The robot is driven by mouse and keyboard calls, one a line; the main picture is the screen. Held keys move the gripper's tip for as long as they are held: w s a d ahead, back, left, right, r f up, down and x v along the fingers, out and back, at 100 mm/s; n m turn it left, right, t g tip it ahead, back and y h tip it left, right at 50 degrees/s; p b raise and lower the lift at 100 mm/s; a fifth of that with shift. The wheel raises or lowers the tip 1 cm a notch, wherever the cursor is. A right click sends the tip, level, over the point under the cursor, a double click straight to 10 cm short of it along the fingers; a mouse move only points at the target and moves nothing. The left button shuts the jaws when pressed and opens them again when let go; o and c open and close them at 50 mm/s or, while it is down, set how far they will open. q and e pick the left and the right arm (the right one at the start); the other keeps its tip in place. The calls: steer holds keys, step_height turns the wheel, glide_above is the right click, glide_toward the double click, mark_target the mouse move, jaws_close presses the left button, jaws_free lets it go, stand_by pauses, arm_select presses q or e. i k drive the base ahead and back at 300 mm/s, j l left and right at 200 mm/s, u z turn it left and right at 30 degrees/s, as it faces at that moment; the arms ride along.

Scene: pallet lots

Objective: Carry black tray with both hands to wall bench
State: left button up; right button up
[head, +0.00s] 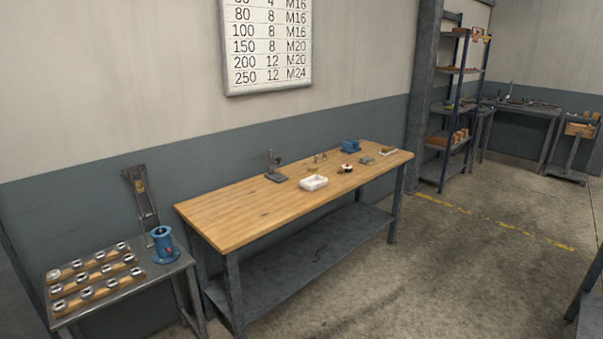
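A bench with a wooden top (245,213) and a dark lower shelf stands along the wall in the middle of the head view; I take it to be the wall bench. I see no black tray in this view. Neither of my grippers is in view.
A grey side table (165,276) at left holds wooden racks of metal rings (97,278) and a blue cylinder (162,240). A shelving unit (452,110) and another bench (520,108) stand at far right. Open concrete floor (440,270) lies before the bench; a dark edge shows lower right.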

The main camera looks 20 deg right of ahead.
mark_target(242, 212)
steer(key=i+z, duration=0.15)
steer(key=z, duration=0.3)
steer(key=i+z, duration=0.2)
steer(key=z, duration=0.2)
steer(key=i+z, duration=0.15)
steer(key=z, duration=0.3)
steer(key=i+j+z, duration=0.1)
steer(key=z, duration=0.35)
steer(key=i+j+z, duration=0.15)
steer(key=z, duration=0.25)
